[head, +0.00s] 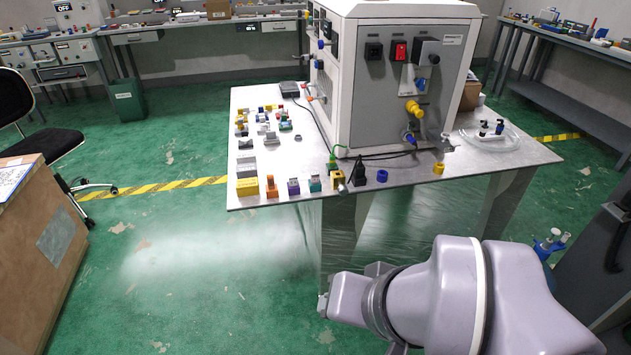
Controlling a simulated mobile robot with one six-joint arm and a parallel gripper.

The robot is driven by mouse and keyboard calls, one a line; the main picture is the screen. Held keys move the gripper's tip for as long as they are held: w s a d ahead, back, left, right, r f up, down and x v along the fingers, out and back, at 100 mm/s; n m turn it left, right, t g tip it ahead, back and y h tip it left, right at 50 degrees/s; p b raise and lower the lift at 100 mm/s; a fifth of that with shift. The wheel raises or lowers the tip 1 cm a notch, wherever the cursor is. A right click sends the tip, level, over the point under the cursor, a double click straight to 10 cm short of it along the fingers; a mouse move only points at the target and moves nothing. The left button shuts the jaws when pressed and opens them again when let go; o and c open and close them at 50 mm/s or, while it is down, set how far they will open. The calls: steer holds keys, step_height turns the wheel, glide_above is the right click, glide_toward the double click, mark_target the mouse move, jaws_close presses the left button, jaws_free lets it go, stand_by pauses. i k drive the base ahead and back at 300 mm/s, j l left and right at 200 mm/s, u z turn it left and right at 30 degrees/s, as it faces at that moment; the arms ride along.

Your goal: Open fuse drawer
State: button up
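The grey and white machine (398,85) stands on a metal table, with a grey panel facing me. The panel carries a black socket-like part (373,51), a red switch (398,51) and a black block with a knob (427,52). I cannot tell which part is the fuse drawer, or whether it is open. A yellow plug-like part (414,108) and a blue one (408,138) sit lower on the panel. My arm reaches in from the bottom right, below the table's front edge. Its fingers are hidden behind its links, so their opening cannot be seen.
The metal table (280,165) holds several small coloured parts at left and a clear dish (490,136) at right. A black cable lies before the machine. A wooden crate (45,235) and a black chair (45,135) stand at left. The green floor between is clear.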

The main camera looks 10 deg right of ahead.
mark_target(431, 50)
steer(key=i+l, duration=0.95)
steer(key=l+z, duration=0.05)
steer(key=l, duration=0.15)
